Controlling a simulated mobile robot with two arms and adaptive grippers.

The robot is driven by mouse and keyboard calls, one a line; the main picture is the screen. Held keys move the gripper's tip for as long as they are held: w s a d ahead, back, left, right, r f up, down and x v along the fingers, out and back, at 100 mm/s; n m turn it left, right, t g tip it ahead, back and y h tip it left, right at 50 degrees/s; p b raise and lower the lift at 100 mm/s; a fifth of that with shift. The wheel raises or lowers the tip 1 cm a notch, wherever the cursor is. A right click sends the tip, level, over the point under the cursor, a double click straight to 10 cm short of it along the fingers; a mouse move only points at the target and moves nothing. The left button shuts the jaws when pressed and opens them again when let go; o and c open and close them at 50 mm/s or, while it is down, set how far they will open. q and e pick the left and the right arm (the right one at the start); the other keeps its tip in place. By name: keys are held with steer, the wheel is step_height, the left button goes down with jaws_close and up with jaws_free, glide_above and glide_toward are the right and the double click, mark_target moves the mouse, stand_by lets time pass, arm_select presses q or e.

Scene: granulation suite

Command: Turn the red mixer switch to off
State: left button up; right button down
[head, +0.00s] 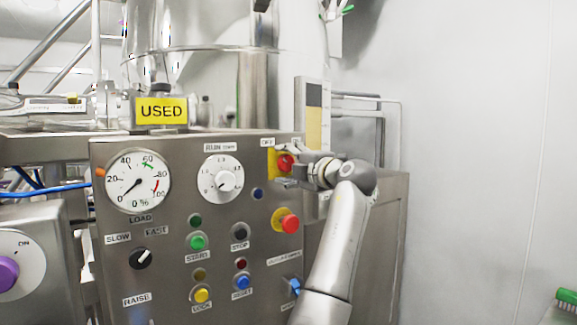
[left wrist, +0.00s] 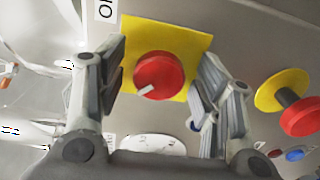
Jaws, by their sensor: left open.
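The red mixer switch (head: 285,162) is a round knob on a yellow plate, at the upper right of the steel control panel. A small label reading roughly OFF sits above its left side. In the left wrist view the red switch (left wrist: 160,72) shows whole, with a white mark pointing to its lower left in that picture. My left gripper (head: 293,170) is at the switch, coming from its right. In the left wrist view my left gripper (left wrist: 160,88) is open, one finger on each side of the knob, with visible gaps. My right gripper is not in view.
A red emergency-type button (head: 290,223) on yellow stands just below the switch. The panel (head: 120,235) also carries a LOAD gauge (head: 138,181), a white dial (head: 224,180) and several coloured buttons. A yellow USED sign (head: 161,111) is above. Free room lies by the right wall.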

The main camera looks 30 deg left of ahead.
arm_select(q)
steer(key=v, duration=1.2)
steer(key=shift+f, duration=0.1)
